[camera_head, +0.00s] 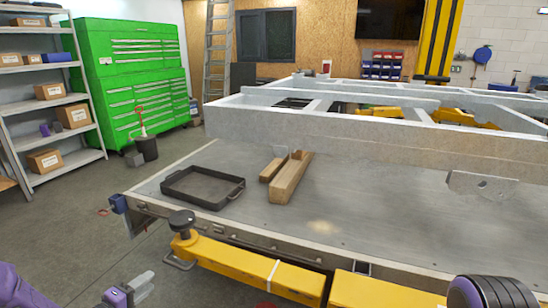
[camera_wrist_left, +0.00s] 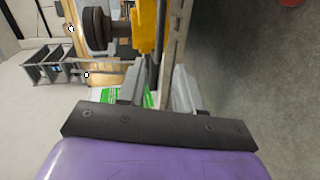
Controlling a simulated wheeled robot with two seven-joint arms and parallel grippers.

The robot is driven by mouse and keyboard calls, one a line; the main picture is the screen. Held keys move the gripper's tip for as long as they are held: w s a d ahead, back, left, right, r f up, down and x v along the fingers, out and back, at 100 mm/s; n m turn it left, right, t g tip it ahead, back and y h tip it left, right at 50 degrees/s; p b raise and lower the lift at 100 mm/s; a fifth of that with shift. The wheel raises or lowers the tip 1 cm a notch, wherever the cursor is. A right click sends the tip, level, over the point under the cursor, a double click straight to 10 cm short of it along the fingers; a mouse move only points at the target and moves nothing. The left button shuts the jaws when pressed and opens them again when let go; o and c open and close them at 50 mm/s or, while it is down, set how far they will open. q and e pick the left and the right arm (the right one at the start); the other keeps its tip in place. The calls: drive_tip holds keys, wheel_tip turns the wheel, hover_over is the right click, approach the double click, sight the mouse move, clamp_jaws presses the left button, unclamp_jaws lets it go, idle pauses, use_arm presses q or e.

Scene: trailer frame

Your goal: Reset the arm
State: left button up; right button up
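My left gripper (camera_head: 134,288) is at the lower left of the head view, low in front of the workbench, with its purple wrist behind it. In the left wrist view its two grey fingers (camera_wrist_left: 160,76) stand apart with nothing between them, so it is open and empty. A purple and black part of my right arm (camera_head: 492,291) shows at the lower right edge of the head view. My right gripper is not in view.
A yellow beam (camera_head: 250,270) crosses in front of the grey bench (camera_head: 370,205), close to my left gripper. A black tray (camera_head: 203,188) and wooden blocks (camera_head: 290,178) lie on the bench. The pale trailer frame (camera_head: 330,130) stands behind. Open floor (camera_head: 60,225) is at left.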

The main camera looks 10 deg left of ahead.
use_arm(q)
drive_tip(key=s+d+f+m+g+y, duration=0.4)
drive_tip(key=s+d+f+g+y, duration=0.2)
drive_tip(key=s+f, duration=0.5)
drive_tip(key=s+d+f+m+g, duration=0.1)
drive_tip(key=s+d+f+g, duration=0.2)
drive_tip(key=s, duration=0.7)
drive_tip(key=s+d+f+m+g+y, duration=0.1)
drive_tip(key=s+d+f+m+g, duration=0.1)
drive_tip(key=s, duration=0.7)
drive_tip(key=shift+s+d+f+g, duration=0.45)
drive_tip(key=shift+d+f, duration=0.2)
drive_tip(key=shift+f, duration=0.25)
drive_tip(key=shift+w, duration=0.15)
